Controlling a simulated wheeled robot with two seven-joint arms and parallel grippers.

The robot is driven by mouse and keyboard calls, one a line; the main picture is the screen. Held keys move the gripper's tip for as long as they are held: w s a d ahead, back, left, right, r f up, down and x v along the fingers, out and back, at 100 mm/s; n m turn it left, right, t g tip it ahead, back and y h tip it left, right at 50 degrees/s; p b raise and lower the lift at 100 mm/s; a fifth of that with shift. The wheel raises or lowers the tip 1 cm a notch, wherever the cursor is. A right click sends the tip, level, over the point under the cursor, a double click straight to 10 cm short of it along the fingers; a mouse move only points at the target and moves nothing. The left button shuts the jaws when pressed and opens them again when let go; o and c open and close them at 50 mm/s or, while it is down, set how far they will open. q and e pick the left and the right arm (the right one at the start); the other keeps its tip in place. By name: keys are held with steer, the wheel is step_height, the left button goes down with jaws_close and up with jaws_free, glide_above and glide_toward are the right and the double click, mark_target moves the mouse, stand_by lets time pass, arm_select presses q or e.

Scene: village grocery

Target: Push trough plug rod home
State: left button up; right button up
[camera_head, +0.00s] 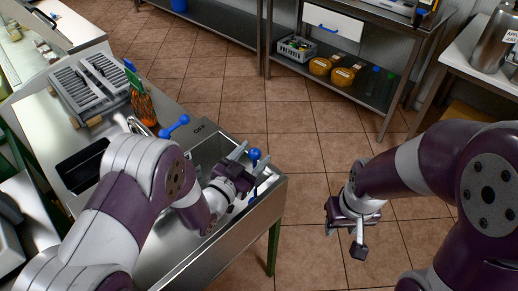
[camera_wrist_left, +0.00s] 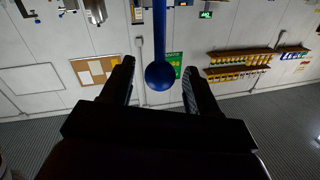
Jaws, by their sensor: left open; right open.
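The plug rod has a blue ball knob (camera_head: 254,154) and stands at the right part of the steel trough (camera_head: 272,190). My left gripper (camera_head: 252,159) is open, with the knob between or just beyond its fingertips. In the left wrist view the blue ball (camera_wrist_left: 160,76) and its rod show between the two open fingers (camera_wrist_left: 158,68), with a gap on both sides. I cannot tell its exact depth relative to the fingertips. The rod's lower end is mostly hidden by my gripper. My right gripper (camera_head: 345,237) is open and empty over the tiled floor.
A blue-ended lever (camera_head: 174,126) stands at the trough's back rim. A grey slotted rack (camera_head: 88,84) and an orange-green bottle (camera_head: 143,104) are on the counter at left. My left forearm crosses over the trough. Open floor (camera_head: 300,150) lies to the right.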

mark_target(254, 166)
arm_select(q)
steer(key=shift+x, duration=1.7)
jaws_close()
step_height(254, 166, down, 4)
steer(key=b, duration=0.3)
steer(key=shift+f+b, duration=0.2)
steer(key=shift+b, duration=0.15)
steer(key=shift+s+r, duration=0.1)
steer(key=shift+r, duration=0.05)
steer(key=shift+c, duration=0.4)
jaws_free()
steer(key=shift+o, duration=0.4)
steer(key=v, duration=0.7)
steer(key=shift+s+a, duration=0.15)
steer(key=shift+s, duration=0.05)
